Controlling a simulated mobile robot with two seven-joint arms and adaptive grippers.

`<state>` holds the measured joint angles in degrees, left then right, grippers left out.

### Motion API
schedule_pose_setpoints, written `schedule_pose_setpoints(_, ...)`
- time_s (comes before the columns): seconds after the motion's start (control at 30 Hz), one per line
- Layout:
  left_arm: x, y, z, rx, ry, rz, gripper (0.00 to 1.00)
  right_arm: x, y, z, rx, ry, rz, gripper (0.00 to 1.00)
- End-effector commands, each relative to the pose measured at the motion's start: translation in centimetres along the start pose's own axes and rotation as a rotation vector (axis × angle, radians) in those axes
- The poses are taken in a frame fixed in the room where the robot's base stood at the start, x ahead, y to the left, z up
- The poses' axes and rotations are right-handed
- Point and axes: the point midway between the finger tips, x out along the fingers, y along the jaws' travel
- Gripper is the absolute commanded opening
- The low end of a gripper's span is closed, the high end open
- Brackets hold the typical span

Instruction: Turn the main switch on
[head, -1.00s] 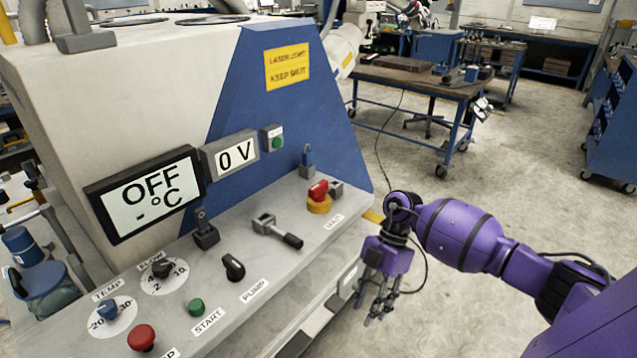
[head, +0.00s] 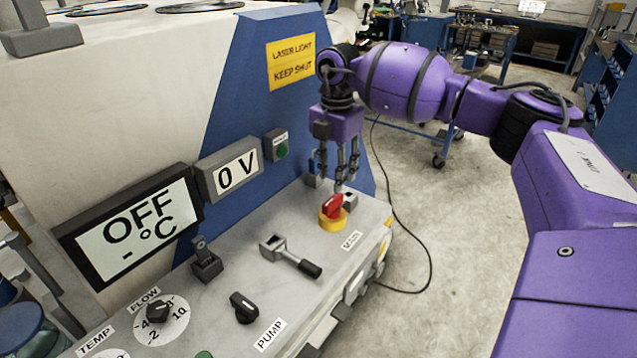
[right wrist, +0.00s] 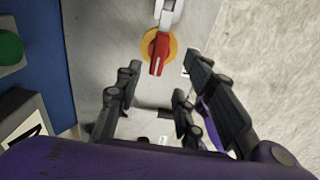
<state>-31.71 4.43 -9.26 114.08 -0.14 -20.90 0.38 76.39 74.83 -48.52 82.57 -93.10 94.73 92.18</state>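The main switch (head: 333,210) is a red knob on a yellow round base, by the MAIN label (head: 351,241) at the right end of the sloping grey panel. It also shows in the right wrist view (right wrist: 158,50), beyond the fingers. My right gripper (head: 340,180) points down just above and behind the red knob, apart from it as far as I can tell. Its fingers are spread and empty in the right wrist view (right wrist: 165,105). The displays read OFF (head: 132,230) and 0 V (head: 238,172). My left gripper is out of view.
A lever handle (head: 292,257), a black pump knob (head: 244,307) and a flow dial (head: 160,312) sit along the panel. A grey block (head: 349,200) stands beside the switch. A small box with a green button (head: 277,145) is on the blue wall. Open floor lies to the right.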

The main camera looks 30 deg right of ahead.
Motion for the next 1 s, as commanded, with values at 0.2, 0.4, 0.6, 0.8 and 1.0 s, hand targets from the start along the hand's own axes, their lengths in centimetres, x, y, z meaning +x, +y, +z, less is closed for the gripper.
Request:
schedule_pose_setpoints(0.2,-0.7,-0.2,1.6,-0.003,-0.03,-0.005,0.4,1.3,0.0,0.0,0.0,-0.002,-0.002,0.36)
schedule_pose_setpoints(0.4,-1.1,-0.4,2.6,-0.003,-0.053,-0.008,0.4,4.6,-0.1,0.0,0.0,0.0,-0.002,0.36)
schedule_pose_setpoints(0.6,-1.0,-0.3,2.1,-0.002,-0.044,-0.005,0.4,7.0,-0.1,0.0,0.0,-0.001,-0.001,0.36)
schedule_pose_setpoints(0.8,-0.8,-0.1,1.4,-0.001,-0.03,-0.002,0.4,7.7,0.0,0.0,0.0,-0.001,0.001,0.36)
schedule_pose_setpoints(1.0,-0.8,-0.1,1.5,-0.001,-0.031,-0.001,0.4,7.7,0.0,0.0,0.0,-0.001,0.001,0.32)
